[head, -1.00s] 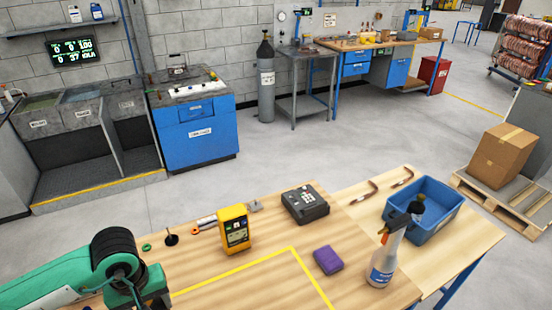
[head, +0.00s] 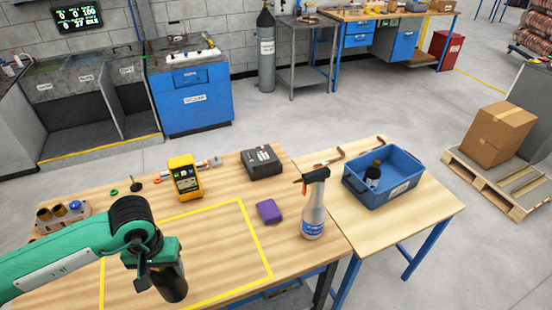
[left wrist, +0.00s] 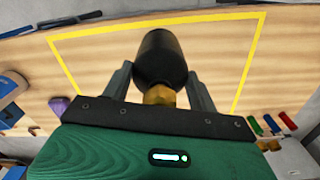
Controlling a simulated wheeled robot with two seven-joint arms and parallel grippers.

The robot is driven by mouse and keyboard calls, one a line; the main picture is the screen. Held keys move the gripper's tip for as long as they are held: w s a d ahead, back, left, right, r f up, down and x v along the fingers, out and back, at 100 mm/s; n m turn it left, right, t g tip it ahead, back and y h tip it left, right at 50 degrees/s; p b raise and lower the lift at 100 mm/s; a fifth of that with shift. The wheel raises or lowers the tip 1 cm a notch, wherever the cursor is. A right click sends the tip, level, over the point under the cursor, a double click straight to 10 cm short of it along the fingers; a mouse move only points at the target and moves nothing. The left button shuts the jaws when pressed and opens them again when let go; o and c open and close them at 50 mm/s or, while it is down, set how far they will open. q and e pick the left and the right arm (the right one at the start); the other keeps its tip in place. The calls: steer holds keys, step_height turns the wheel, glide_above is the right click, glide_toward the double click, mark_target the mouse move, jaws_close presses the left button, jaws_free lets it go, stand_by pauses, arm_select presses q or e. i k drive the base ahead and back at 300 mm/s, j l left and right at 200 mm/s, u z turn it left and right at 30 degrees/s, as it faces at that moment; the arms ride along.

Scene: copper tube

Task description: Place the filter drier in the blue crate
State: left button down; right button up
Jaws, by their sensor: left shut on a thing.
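The filter drier appears to be the black cylinder (head: 172,284) with a brass neck, held in my left gripper (head: 156,258) above the yellow-outlined area of the wooden table. In the left wrist view, the black cylinder (left wrist: 162,62) and its brass neck sit between the two fingers of my left gripper (left wrist: 160,88). The blue crate (head: 405,196) stands on the side table at the right, well apart from the gripper. A dark, bottle-like item (head: 373,174) stands inside the crate. My right gripper is not in view.
A spray bottle (head: 313,208) stands between my left gripper and the crate. A purple block (head: 268,211), a yellow meter (head: 185,180) and a black case (head: 261,162) are on the main table (head: 225,285).

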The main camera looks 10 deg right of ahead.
mark_target(391, 178)
steer(key=i+l, duration=0.1)
steer(key=l, duration=1.95)
steer(key=i+l, duration=0.15)
steer(key=l, duration=0.3)
steer(key=i+l, duration=0.1)
steer(key=l, duration=0.3)
steer(key=i+l, duration=0.15)
steer(key=l, duration=0.3)
steer(key=i+l, duration=0.1)
steer(key=l, duration=0.35)
steer(key=i+l, duration=0.1)
steer(key=i, duration=0.75)
